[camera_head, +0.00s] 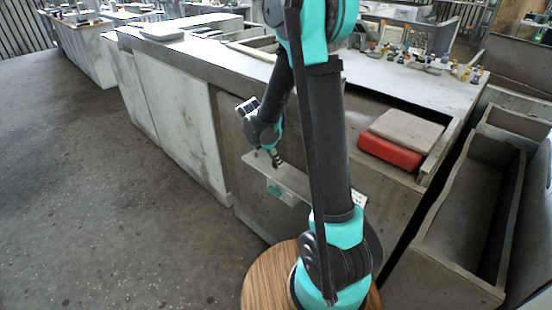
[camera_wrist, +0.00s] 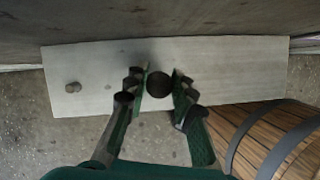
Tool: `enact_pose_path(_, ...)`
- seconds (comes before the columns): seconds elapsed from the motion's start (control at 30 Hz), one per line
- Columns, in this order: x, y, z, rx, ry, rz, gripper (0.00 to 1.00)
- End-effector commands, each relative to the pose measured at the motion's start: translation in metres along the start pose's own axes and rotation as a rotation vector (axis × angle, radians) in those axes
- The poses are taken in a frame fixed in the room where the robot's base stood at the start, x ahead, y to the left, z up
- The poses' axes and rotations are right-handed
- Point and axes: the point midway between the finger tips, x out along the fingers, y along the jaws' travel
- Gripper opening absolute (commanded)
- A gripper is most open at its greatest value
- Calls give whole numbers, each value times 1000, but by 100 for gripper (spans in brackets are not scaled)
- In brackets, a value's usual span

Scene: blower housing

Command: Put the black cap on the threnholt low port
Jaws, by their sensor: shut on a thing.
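My gripper (camera_wrist: 159,86) is shut on the round black cap (camera_wrist: 158,84), which sits between its two fingertips in the wrist view. Below it is a pale narrow ledge (camera_wrist: 225,62); I cannot tell whether the cap touches it. In the head view my gripper (camera_head: 275,160) is low over the same ledge (camera_head: 295,180) at the cabinet front, and the cap cannot be made out there. A teal part (camera_head: 274,190) shows below the ledge. I cannot identify the threnholt low port in either view.
A small grey-brown piece (camera_wrist: 73,87) lies on the ledge's left end. A wooden barrel (camera_wrist: 285,140) stands at the right. A red box (camera_head: 390,152) sits in the cabinet opening. The floor (camera_head: 120,220) at left is clear.

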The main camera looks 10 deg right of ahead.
Motion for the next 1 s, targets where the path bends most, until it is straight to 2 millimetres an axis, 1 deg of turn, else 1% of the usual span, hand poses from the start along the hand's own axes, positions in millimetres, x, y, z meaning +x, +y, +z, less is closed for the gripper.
enact_pose_path(0.7,14,0,-6,0,0,0,5)
enact_pose_path(0.73,14,0,-6,0,0,0,26)
enact_pose_path(0.9,14,0,-6,0,0,0,47)
enact_pose_path(0.93,14,0,-6,0,0,0,49)
enact_pose_path(1.0,14,0,-6,0,0,0,49)
